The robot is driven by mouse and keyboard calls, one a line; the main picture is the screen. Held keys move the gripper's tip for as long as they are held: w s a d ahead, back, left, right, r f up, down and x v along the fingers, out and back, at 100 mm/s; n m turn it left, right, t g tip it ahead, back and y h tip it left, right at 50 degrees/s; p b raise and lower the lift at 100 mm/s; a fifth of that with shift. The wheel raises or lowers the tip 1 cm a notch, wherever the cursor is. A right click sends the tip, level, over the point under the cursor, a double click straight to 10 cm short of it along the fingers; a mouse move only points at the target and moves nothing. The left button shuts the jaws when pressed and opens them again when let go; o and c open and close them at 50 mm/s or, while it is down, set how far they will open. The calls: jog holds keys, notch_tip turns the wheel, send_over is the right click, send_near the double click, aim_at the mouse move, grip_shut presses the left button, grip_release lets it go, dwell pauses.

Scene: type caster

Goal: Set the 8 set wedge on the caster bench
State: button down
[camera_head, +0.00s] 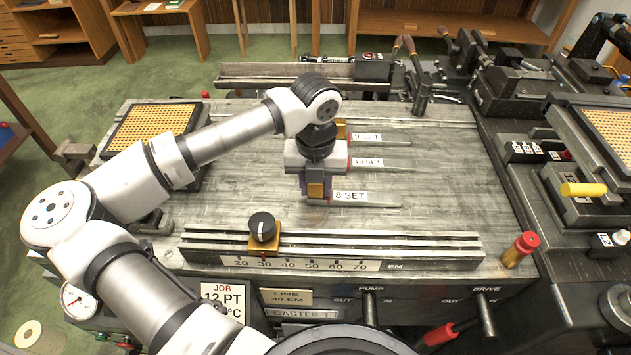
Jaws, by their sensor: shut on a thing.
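The 8 set wedge (352,197) is a long thin grey taper with a white "8 SET" label, pointing right. My gripper (317,190) comes down from above and is shut on the wedge's left end, which the fingers partly hide. The wedge is low over the worn grey top of the caster bench (445,215); I cannot tell whether it touches the top. Behind it, the 10 set wedge (367,162) and a wedge labelled 9 SET (367,138) lie roughly parallel, their left ends partly hidden by my gripper.
A scale rail (400,243) with a black knob (262,227) runs along the bench front. A red-topped brass post (521,249) stands at the front right. A brass-coloured grid plate (150,130) is at the left. The bench top right of the wedges is clear.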

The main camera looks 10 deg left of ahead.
jog(key=shift+f+b, duration=0.2)
jog(key=shift+b, duration=0.1)
jog(key=c, duration=1)
grip_release()
jog(key=shift+c, duration=0.2)
jog(key=shift+r, duration=0.15)
jog(key=shift+r+p, duration=0.2)
jog(key=shift+p, duration=0.3)
jog(key=shift+a+r+b, duration=0.1)
jog(key=shift+r+b, duration=0.3)
jog(key=shift+b, duration=0.15)
notch_tip(320, 180, up, 11)
jog(key=b, duration=0.2)
jog(key=shift+b, duration=0.3)
